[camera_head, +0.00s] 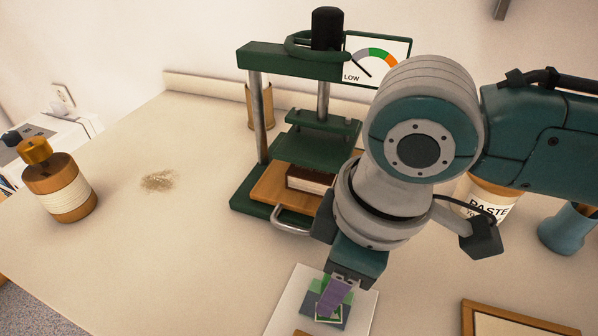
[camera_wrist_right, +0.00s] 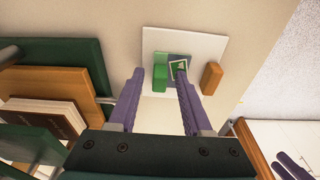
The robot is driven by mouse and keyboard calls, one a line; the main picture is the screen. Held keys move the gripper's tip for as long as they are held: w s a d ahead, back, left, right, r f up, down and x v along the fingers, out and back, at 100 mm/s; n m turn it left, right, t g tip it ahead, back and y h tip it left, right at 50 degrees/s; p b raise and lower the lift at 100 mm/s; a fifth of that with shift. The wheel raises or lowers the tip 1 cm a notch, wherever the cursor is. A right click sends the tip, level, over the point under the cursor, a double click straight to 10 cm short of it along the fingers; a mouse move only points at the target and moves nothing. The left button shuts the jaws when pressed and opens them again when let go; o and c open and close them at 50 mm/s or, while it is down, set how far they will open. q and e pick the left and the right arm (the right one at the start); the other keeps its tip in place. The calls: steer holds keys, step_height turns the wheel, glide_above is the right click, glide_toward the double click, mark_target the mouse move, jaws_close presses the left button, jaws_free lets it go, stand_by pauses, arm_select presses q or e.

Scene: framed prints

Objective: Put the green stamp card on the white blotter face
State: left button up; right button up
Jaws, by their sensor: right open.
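The white blotter face (camera_head: 285,318) is a pale square low in the head view; it also shows in the right wrist view (camera_wrist_right: 210,48). A blue-grey square (camera_head: 312,310) lies on it. The green stamp card (camera_wrist_right: 177,66), with a pale border, lies over that square, partly hidden by one fingertip. A green block (camera_wrist_right: 160,78) stands beside the card. My right gripper (camera_wrist_right: 160,73) is open above the blotter, pointing down, its purple fingertips either side of the green block. I cannot tell whether they touch anything.
A small wooden block (camera_wrist_right: 212,77) sits at the blotter's edge. A green press (camera_head: 262,212) stands behind, with a wooden board and a book on it. A paste jar (camera_head: 487,205), a blue cup (camera_head: 566,228) and a wood-framed piece (camera_head: 515,320) are right.

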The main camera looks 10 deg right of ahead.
step_height(320, 180, up, 11)
steer(key=d+p, duration=0.1)
steer(key=p, duration=0.2)
steer(key=s+a+m+t+y, duration=0.1)
steer(key=s+a+m+y, duration=0.15)
steer(key=s+a, duration=0.2)
steer(key=s+d+f+m+t+h, duration=0.1)
steer(key=s+d+f+m+h, duration=0.2)
steer(key=d, duration=0.9)
steer(key=s+m, duration=0.3)
steer(key=s, duration=0.2)
steer(key=shift+d+t+h, duration=0.3)
steer(key=shift+h, duration=0.05)
step_height(320, 180, up, 45)
steer(key=p, duration=4.5)
steer(key=shift+f, duration=0.15)
